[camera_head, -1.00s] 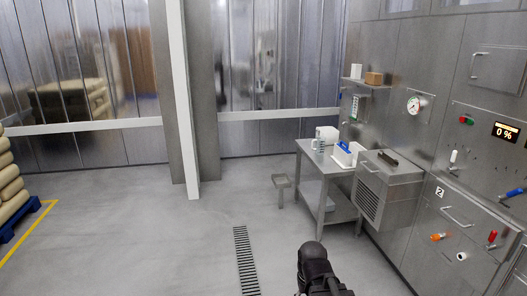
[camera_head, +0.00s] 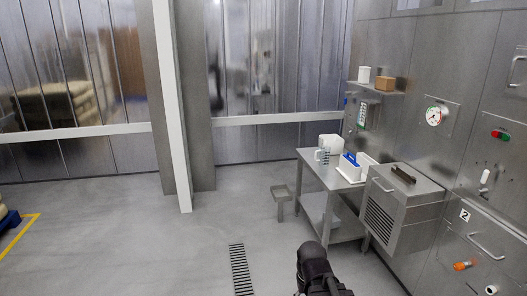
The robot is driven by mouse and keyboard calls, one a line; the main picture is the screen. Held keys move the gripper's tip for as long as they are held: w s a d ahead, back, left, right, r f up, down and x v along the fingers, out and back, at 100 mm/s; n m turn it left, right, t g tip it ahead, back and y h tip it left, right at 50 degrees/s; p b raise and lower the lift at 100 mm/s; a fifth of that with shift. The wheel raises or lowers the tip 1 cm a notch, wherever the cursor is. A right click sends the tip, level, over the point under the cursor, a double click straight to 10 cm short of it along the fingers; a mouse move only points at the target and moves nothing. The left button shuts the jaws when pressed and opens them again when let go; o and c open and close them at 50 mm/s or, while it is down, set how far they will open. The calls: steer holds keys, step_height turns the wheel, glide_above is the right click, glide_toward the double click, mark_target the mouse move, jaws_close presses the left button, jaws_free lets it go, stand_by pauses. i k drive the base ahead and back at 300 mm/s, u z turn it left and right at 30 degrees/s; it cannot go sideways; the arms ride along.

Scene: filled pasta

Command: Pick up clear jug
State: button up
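A small clear jug (camera_head: 321,156) with dark markings stands upright near the left side of a steel table, beside a white box. It is small and partly blends with the box behind it. Part of my arm shows at the bottom centre, well short of the table. The fingers of my gripper do not show, so its state cannot be seen.
The steel table (camera_head: 311,177) also holds a white box (camera_head: 330,141) and a white container with a blue item (camera_head: 349,161). A louvred steel unit (camera_head: 384,214) juts out at right. A small pedestal (camera_head: 281,195) stands left of the table. A floor drain (camera_head: 240,270) crosses open floor.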

mark_target(324, 161)
steer(key=z, duration=0.15)
steer(key=i, duration=1.55)
steer(key=z, duration=0.5)
steer(key=i, duration=1.9)
steer(key=z, duration=0.25)
